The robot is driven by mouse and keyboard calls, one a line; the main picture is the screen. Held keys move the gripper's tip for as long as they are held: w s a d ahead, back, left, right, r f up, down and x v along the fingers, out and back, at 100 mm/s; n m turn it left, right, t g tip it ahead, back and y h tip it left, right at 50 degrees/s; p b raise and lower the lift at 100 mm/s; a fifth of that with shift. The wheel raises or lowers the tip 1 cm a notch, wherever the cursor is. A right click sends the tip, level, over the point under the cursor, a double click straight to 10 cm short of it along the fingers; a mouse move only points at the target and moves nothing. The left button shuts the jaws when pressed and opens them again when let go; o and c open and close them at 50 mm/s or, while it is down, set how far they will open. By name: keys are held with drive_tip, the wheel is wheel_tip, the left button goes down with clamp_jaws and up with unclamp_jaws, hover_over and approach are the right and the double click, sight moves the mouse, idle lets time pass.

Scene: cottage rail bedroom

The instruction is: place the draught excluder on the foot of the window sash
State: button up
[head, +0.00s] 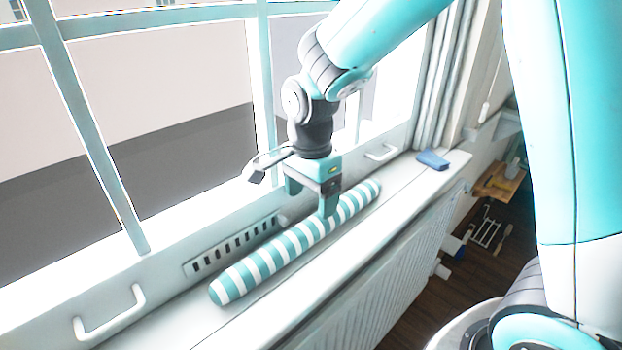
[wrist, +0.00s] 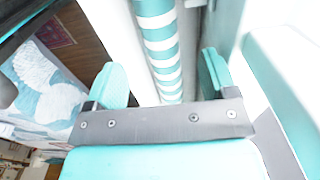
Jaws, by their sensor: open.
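The draught excluder (head: 262,262), a long roll with teal and white stripes, lies lengthwise on the white window sill. The foot of the window sash (head: 165,285) is the pale bottom rail behind it; a strip of sill seems to show between them at the near end. My gripper (head: 310,198) is open over the roll, past its middle towards the far end, one finger on the room side and one on the window side. In the wrist view, the striped roll (wrist: 163,50) runs between the spread fingers of my gripper (wrist: 163,78), with neither finger seen pressing on it.
A vent grille (head: 235,246) and two white handles, one near (head: 110,312) and one far (head: 382,152), are on the sash rail. A blue block (head: 433,160) sits on the sill's far end. A white radiator (head: 370,285) is below the sill.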

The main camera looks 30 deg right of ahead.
sight(311, 222)
wheel_tip(311, 222, up, 3)
drive_tip(key=shift+r, duration=0.2)
drive_tip(key=s+a+r+n+y, duration=0.2)
drive_tip(key=s+a+n, duration=0.1)
drive_tip(key=s+n, duration=0.6)
drive_tip(key=s+a+r+n+y, duration=0.2)
drive_tip(key=s+a+r+n, duration=0.1)
drive_tip(key=s+n, duration=0.7)
drive_tip(key=n, duration=0.2)
drive_tip(key=shift+a+r+n, duration=0.25)
drive_tip(key=shift+r+n, duration=0.05)
drive_tip(key=shift+r, duration=0.05)
drive_tip(key=shift+s, duration=0.1)
drive_tip(key=shift+r+p, duration=0.65)
drive_tip(key=shift+p, duration=0.05)
